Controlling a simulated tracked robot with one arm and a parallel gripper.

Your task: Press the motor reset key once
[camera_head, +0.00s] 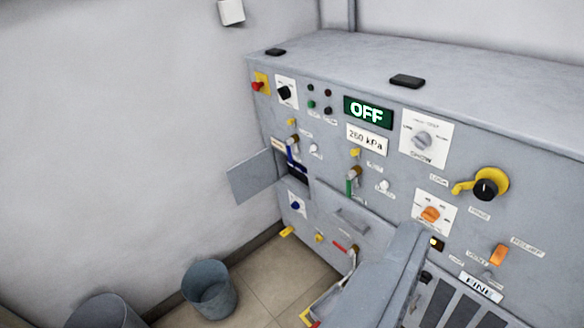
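A grey control cabinet (345,225) fills the right half of the view. Near its upper left are small round buttons or lamps: a green one (311,104), a black one (328,111), and two dark ones above them. Their labels are too small to read, so I cannot tell which control is the motor reset key. A green display (367,112) to their right reads OFF, and a plate (367,139) below it reads 260 kPa. My gripper cannot be made out in this view.
A red knob on yellow (257,86), several levers and rotary switches cover the front. An open flap (253,178) sticks out left. A grey panel or beam (382,285) juts forward at lower centre. A bin (209,290) stands on the floor left of the cabinet.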

